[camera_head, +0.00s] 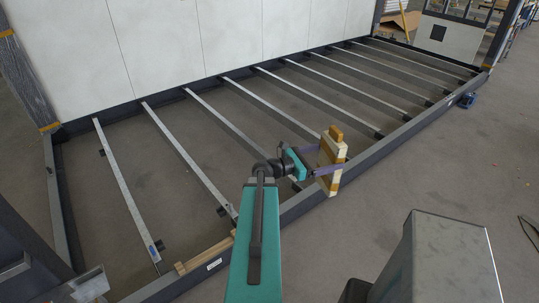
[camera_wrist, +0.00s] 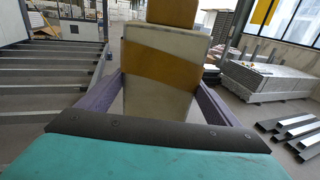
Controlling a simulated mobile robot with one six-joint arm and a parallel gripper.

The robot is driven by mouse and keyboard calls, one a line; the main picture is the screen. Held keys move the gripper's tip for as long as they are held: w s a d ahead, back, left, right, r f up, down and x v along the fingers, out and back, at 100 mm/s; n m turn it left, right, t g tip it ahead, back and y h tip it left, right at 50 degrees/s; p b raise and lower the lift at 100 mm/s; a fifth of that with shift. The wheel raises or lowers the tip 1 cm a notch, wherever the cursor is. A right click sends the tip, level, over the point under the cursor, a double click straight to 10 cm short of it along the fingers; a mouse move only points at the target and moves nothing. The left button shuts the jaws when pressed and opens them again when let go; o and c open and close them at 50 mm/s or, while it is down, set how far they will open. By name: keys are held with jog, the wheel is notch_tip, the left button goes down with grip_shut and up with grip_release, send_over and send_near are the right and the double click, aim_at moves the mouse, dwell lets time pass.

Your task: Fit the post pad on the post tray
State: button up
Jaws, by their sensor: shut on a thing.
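The post pad (camera_head: 333,150), a block with cream and tan-brown bands and a brown piece on top, is held upright in my gripper (camera_head: 326,159). The purple fingers are shut on its two sides. In the wrist view the pad (camera_wrist: 165,62) fills the upper middle between the fingers, and its top is cut off by the picture edge. In the head view it is seen over the near long rail of the floor frame. I cannot tell for sure which part is the post tray. A bare metal bracket (camera_head: 88,284) shows at the lower left, beside a dark post.
The dark floor frame (camera_head: 372,158) has several grey cross members. White wall panels (camera_head: 190,40) stand behind it. A light wooden strip (camera_head: 204,256) lies on the near rail. A grey metal box (camera_head: 440,262) stands at the lower right. The floor (camera_head: 450,150) right of the frame is mostly clear.

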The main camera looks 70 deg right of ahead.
jog(key=w+a+f+n+t+h+b, duration=0.1)
jog(key=w+a+n+t+h, duration=0.15)
jog(key=w, duration=1.05)
jog(key=w+a+f+n+t+h+b, duration=0.1)
jog(key=w+a+n+t+h, duration=0.2)
jog(key=w, duration=1)
jog(key=w+a+f+n+t+b, duration=0.1)
jog(key=w+a+n+t+b, duration=0.45)
jog(key=w+a, duration=1.3)
jog(key=w+a+f+n+t, duration=0.1)
jog(key=w+a+t, duration=0.3)
jog(key=w+a, duration=0.45)
jog(key=w+a+f+n+t, duration=0.1)
jog(key=w+a+t, duration=0.35)
jog(key=a, duration=0.75)
jog(key=w+a+n+t+y, duration=0.1)
jog(key=w+a+n+t, duration=0.1)
jog(key=a, duration=0.9)
jog(key=w+a+f+n+t+y+b, duration=0.1)
jog(key=w+a+n+t+y, duration=0.1)
jog(key=a, duration=0.9)
jog(key=shift+w+f, duration=0.15)
jog(key=shift+f, duration=0.05)
jog(key=shift+a+t+y, duration=0.15)
jog(key=shift+t+y, duration=0.1)
